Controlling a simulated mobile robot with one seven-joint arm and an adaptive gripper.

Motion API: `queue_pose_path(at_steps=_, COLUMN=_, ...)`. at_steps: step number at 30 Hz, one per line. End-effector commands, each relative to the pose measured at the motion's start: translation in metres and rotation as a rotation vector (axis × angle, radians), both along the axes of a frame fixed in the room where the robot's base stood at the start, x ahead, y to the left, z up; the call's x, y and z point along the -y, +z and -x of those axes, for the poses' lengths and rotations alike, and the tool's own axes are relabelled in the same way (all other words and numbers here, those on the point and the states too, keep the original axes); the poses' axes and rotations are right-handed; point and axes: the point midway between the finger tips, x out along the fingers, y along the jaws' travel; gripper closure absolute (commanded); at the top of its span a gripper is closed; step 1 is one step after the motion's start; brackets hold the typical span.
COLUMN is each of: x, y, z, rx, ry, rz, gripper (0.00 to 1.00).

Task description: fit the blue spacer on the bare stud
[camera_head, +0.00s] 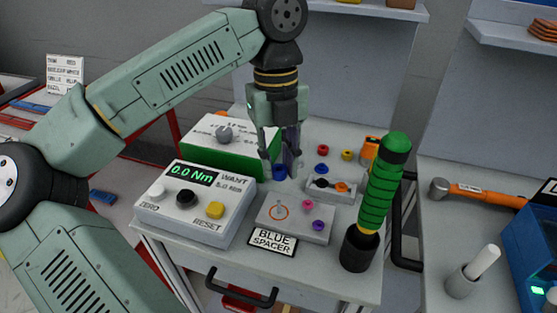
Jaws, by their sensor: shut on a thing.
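My gripper (278,169) points down over the back middle of the bench top, shut on a blue spacer (279,173) at its fingertips. I cannot tell whether the spacer is touching the bench. The bare stud (279,208) stands upright on a light grey plate (297,232), inside an orange ring mark. It is in front of the gripper and apart from the spacer. A pink spacer (308,204) and a purple spacer (318,225) sit on the plate to the right of the stud. A sign (273,241) reading "BLUE SPACER" is at the plate's front.
A torque display box (195,205) reading 0.0 Nm stands left of the plate, with a green-sided box (230,148) behind it. A green-handled tool (384,185) stands upright in a black holder at right. Several loose coloured pieces (322,168) and a small grey tray (343,187) lie behind.

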Motion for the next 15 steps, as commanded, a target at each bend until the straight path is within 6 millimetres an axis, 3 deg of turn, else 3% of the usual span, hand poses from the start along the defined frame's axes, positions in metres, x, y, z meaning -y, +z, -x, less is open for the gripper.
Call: queue_pose_path(at_steps=15, x=0.0, y=-0.046, z=0.0, rx=0.001, ry=0.001, rz=0.0, gripper=0.88)
